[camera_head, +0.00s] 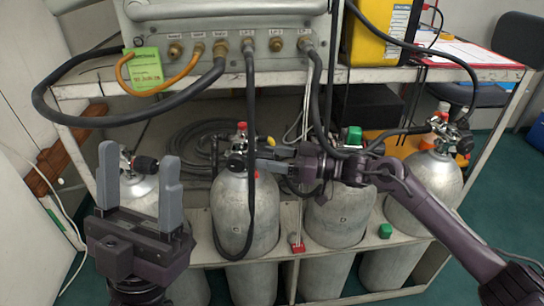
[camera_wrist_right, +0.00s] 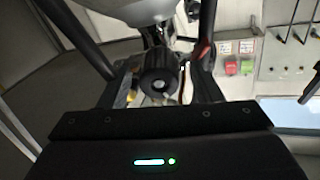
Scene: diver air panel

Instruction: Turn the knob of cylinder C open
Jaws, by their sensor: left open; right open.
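Several grey gas cylinders stand in the rack, and I cannot read which is C. My right gripper (camera_head: 268,163) reaches in from the right, pointing left at the valve of the second cylinder from the left (camera_head: 232,205). In the right wrist view a black ribbed knob (camera_wrist_right: 158,78) sits between the open fingers of the right gripper (camera_wrist_right: 155,85), with a gap showing on both sides. My left gripper (camera_head: 140,190) is open and empty, fingers up, in front of the leftmost cylinder (camera_head: 140,200).
A panel (camera_head: 225,25) with brass fittings and black hoses (camera_head: 70,115) is above the cylinders. Hoses hang close to my right gripper. A yellow case (camera_head: 378,35) and a red clipboard (camera_head: 465,52) are on the shelf. The lower rack rail (camera_head: 320,250) runs in front.

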